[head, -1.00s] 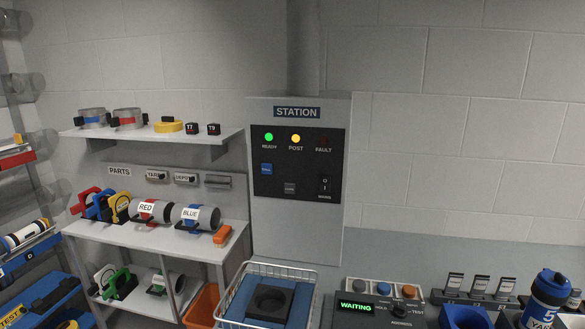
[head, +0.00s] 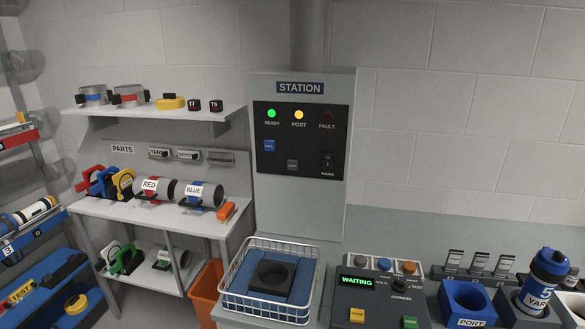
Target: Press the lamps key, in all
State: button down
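The STATION cabinet (head: 298,210) stands against the wall, with a black panel (head: 315,135) on its front. A small dark grey key (head: 292,165) sits low on that panel; its lettering is too small to read surely, and it may be the lamps key. A blue key (head: 269,146) is up and left of it, and the mains switch (head: 328,160) is to its right. The READY lamp (head: 271,113) glows green and the POST lamp (head: 299,115) amber; the FAULT lamp (head: 327,118) is dark. My gripper is not in view.
Below the cabinet are a white wire basket (head: 232,297) and a console with a green WAITING display (head: 357,282), a yellow key (head: 357,315) and a green key (head: 410,322). Shelves (head: 190,221) with tubes stand left. A blue bottle (head: 545,275) is right. The space before the panel looks clear.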

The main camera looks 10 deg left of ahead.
aim_at(292, 165)
jog(key=i+j, duration=0.15)
jog(key=j, duration=0.25)
jog(key=i+j, duration=0.1)
jog(key=j, duration=0.3)
jog(key=i+j, duration=0.15)
jog(key=j, duration=0.25)
jog(key=i+j, duration=0.15)
jog(key=j, duration=0.2)
jog(key=i+j, duration=0.1)
jog(key=j, duration=0.3)
jog(key=z, duration=0.05)
